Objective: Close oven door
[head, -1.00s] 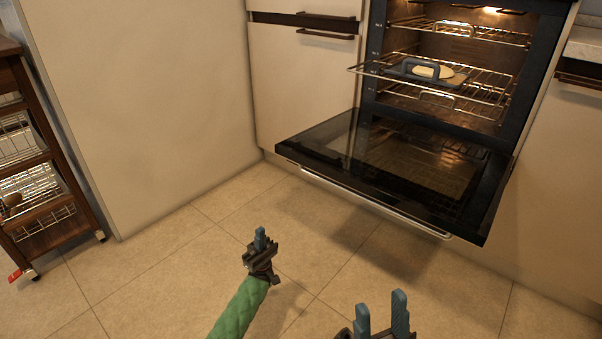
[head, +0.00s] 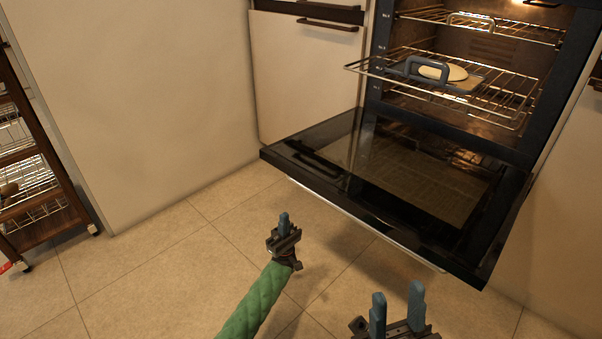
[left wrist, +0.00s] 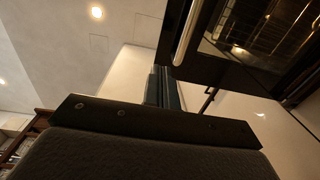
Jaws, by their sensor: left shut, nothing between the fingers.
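The oven door (head: 400,190) is folded down, open, its black glass facing up. Its silver handle bar (head: 340,213) runs along the near edge. In the left wrist view the door's handle (left wrist: 189,30) shows at the upper right. The oven cavity (head: 470,90) is lit. My left gripper (head: 284,222) is shut and empty, in front of and below the left part of the door edge, apart from it. My right gripper (head: 397,305) is at the bottom edge with its two fingers apart, empty, in front of the door.
A wire rack (head: 450,85) is pulled partly out of the oven, bearing a tray (head: 414,68) with a pale round item (head: 443,73). White cabinets (head: 305,85) flank the oven. A wooden cart (head: 40,185) stands at the left. The tiled floor (head: 150,260) is clear.

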